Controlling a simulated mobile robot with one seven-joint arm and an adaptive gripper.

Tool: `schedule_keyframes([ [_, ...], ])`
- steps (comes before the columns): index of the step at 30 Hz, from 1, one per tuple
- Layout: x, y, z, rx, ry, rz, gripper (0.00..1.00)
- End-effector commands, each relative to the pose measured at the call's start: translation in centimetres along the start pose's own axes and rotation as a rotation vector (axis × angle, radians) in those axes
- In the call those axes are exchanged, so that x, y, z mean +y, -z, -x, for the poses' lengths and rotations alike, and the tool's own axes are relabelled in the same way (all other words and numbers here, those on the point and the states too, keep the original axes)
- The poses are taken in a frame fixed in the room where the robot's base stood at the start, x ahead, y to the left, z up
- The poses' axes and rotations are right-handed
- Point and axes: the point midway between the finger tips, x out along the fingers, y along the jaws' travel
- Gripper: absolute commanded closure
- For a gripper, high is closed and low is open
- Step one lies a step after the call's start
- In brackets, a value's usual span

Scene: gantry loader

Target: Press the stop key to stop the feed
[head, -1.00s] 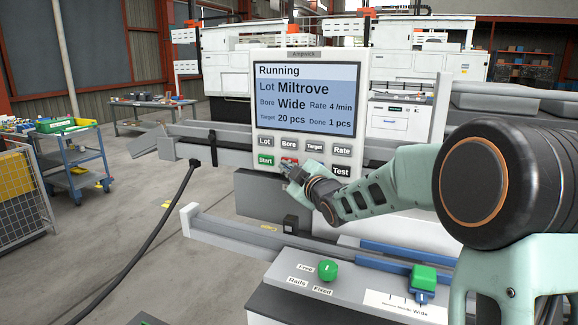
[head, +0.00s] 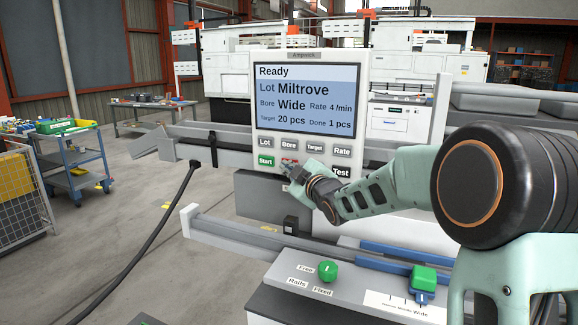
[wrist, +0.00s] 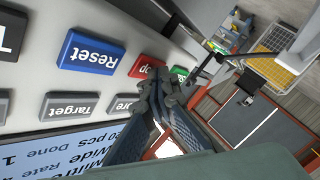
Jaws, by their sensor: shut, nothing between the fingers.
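The red stop key (head: 287,161) is in the lower key row of the control panel (head: 375,85), partly hidden by my gripper (head: 288,171) in the head view. In the wrist view the stop key (wrist: 147,67) shows part of its lettering. My gripper (wrist: 166,92) is shut and empty, its fingertips at the edge of the stop key. I cannot tell whether they touch it. The screen (head: 305,98) reads Ready, Lot Miltrove, Bore Wide, Rate 4 /min, Target 20 pcs, Done 1 pcs.
The green Start key (head: 265,160) is left of the stop key. The blue Reset key (wrist: 91,53) is on its other side, and the Test key (head: 342,172) is farther right. A green rails knob (head: 328,271) sits below on a console.

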Motion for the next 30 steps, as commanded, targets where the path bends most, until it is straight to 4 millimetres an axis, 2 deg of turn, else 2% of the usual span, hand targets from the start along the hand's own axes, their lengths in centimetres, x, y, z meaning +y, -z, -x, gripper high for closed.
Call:
schedule_keyframes([
  [30,-1.0,0.9,1.4,0.0,-0.001,0.001,1.0],
])
